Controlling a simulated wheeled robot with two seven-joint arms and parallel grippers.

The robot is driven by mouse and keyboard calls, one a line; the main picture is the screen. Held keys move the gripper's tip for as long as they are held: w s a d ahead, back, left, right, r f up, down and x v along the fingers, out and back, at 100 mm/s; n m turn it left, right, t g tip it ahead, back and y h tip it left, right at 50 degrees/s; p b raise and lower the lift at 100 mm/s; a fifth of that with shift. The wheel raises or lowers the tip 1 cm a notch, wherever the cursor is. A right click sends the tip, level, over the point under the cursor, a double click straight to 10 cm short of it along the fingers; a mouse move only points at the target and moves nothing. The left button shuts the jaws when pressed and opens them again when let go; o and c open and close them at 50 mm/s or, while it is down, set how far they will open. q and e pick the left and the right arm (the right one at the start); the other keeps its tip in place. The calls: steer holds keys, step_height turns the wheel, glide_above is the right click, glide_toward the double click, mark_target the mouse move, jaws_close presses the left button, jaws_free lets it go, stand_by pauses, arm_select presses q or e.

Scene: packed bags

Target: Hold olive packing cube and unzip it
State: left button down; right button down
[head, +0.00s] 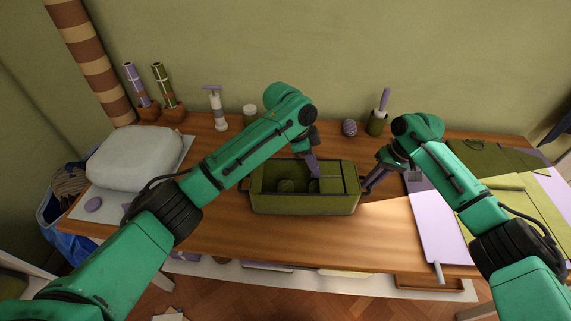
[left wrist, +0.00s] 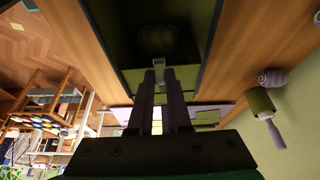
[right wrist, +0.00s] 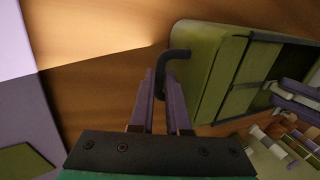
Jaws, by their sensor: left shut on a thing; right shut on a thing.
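The olive packing cube (head: 304,204) sits on the wooden table between my arms. Its left part is open, showing a dark inside with rounded olive things; its right part is covered by olive panels. My left gripper (head: 314,174) is over the cube's top, shut on a small grey zip pull (left wrist: 158,72) that shows between its fingertips in the left wrist view. My right gripper (head: 368,187) is at the cube's right end, shut on its dark loop handle (right wrist: 166,66). The fingers partly hide the pull and handle.
A pale stuffed bag (head: 135,156) lies at the left. Bottles and rolled items, including a white-and-purple pump bottle (head: 217,112), stand along the back. Folded olive clothes (head: 490,158) and a lilac sheet (head: 437,225) lie at the right. The table in front of the cube is clear.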

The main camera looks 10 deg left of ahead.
steer(key=shift+a, duration=0.1)
arm_select(q)
steer(key=d, duration=0.6)
steer(key=shift+w+d, duration=0.15)
steer(key=shift+w, duration=0.05)
steer(key=c, duration=0.8)
jaws_free()
steer(key=shift+c, duration=0.2)
steer(key=v, duration=1.2)
